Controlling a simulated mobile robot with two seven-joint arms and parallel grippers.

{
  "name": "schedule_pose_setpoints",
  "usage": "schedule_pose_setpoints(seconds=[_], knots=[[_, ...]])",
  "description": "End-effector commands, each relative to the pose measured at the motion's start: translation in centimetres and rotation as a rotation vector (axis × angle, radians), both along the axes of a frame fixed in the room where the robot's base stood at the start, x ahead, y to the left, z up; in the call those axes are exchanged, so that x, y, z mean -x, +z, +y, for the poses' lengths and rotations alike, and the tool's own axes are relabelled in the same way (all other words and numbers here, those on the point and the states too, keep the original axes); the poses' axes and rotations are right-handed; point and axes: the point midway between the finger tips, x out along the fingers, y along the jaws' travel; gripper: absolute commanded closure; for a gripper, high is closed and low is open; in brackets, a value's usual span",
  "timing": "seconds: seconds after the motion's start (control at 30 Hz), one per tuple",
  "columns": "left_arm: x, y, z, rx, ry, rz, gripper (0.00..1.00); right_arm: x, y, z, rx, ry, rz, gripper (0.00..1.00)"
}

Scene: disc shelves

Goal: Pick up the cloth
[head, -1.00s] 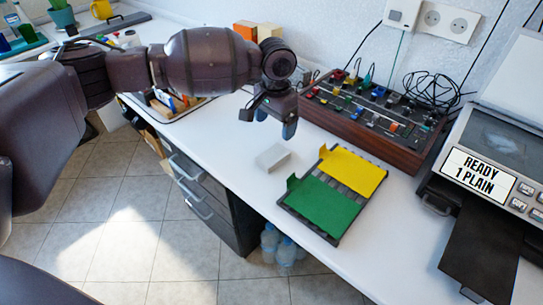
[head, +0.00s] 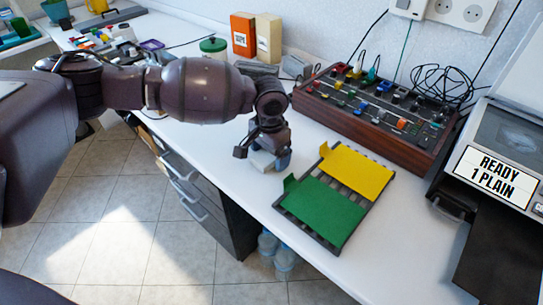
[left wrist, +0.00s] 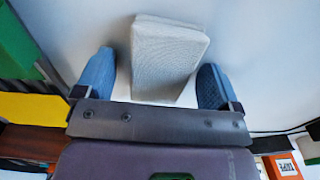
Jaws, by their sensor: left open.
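The cloth (head: 262,160) is a small pale grey folded block on the white desk, partly hidden by my left gripper (head: 264,156) in the head view. In the left wrist view the cloth (left wrist: 168,55) lies between the two blue fingers of my left gripper (left wrist: 155,78). My right gripper is not in view.
A black rack with a green folder (head: 318,209) and a yellow folder (head: 357,171) lies right of the cloth. A wooden-sided control box (head: 372,135) stands behind, and a printer (head: 495,180) at the right. The desk's front edge is close, above dark drawers (head: 205,200).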

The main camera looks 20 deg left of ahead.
Motion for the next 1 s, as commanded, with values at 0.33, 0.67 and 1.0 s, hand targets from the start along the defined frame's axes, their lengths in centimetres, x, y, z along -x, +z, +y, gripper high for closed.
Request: schedule_pose_setpoints(seconds=[0.33, 0.67, 1.0], knots=[[-0.1, 0.3, 0.0, 0.000, 0.000, -0.005, 0.33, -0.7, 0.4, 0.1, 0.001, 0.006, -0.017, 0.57], [-0.1, 0.2, 0.0, 0.000, 0.000, -0.004, 0.65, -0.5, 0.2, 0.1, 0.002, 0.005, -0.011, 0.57], [-0.2, 2.9, 0.0, 0.000, 0.000, -0.013, 0.65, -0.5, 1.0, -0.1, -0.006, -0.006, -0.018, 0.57]])
